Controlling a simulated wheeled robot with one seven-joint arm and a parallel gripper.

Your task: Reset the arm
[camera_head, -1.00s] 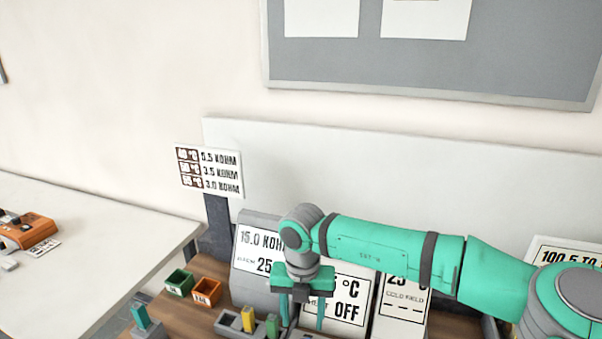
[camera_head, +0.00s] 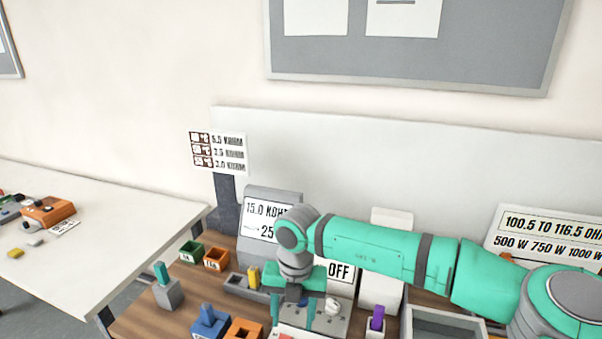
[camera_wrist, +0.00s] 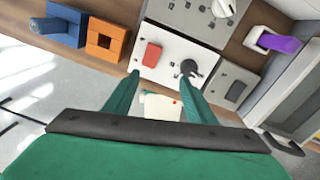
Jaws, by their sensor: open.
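My gripper (camera_head: 292,308) is teal and points down over the front of the wooden workbench (camera_head: 137,322). In the wrist view my gripper (camera_wrist: 158,88) shows its two fingers spread apart with nothing held between them. A white box with a red switch (camera_wrist: 152,54) and a black knob (camera_wrist: 190,68) lies beyond the fingertips. My arm reaches in from the right and hides part of the displays behind it.
Green (camera_head: 191,252) and orange (camera_head: 216,258) bins, a blue block (camera_head: 209,322) and a purple-topped holder (camera_head: 376,318) stand around the gripper. A 15.0 KOHM display (camera_head: 265,222) and a sign (camera_head: 218,152) stand behind. A white table (camera_head: 90,225) is at left.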

